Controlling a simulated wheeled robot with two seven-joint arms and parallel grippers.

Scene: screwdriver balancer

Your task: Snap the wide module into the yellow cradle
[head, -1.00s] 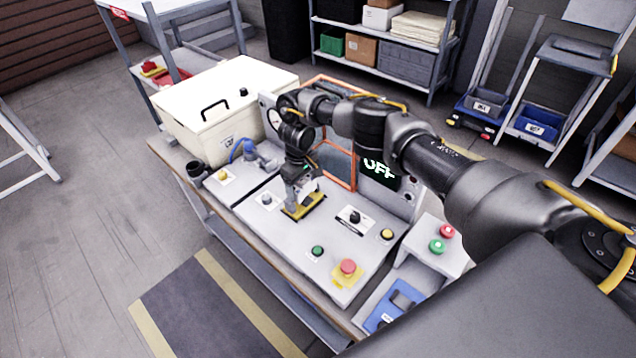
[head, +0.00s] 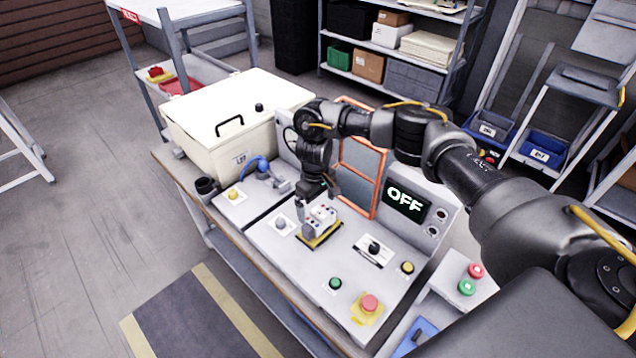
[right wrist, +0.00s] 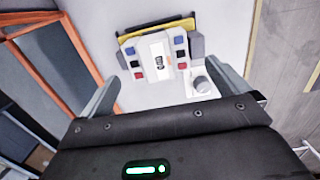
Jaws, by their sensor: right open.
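The wide module (head: 323,214) is a white block with rows of small coloured squares. It sits at the yellow cradle (head: 326,239) on the grey panel; whether it is fully seated I cannot tell. In the right wrist view the module (right wrist: 158,55) shows blue, black and red squares and a label, with the cradle's yellow edge (right wrist: 155,27) behind it. My right gripper (head: 318,200) is above the module. In the wrist view its fingers (right wrist: 168,98) are spread wide, with nothing between the tips. My left gripper is not in view.
A grey knob (head: 281,223) is beside the cradle. A black knob (head: 374,248), green button (head: 335,283) and red button (head: 369,303) are on the panel. Behind are an orange-framed window (head: 362,170) and a display reading OFF (head: 405,199). A cream box (head: 235,120) stands left.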

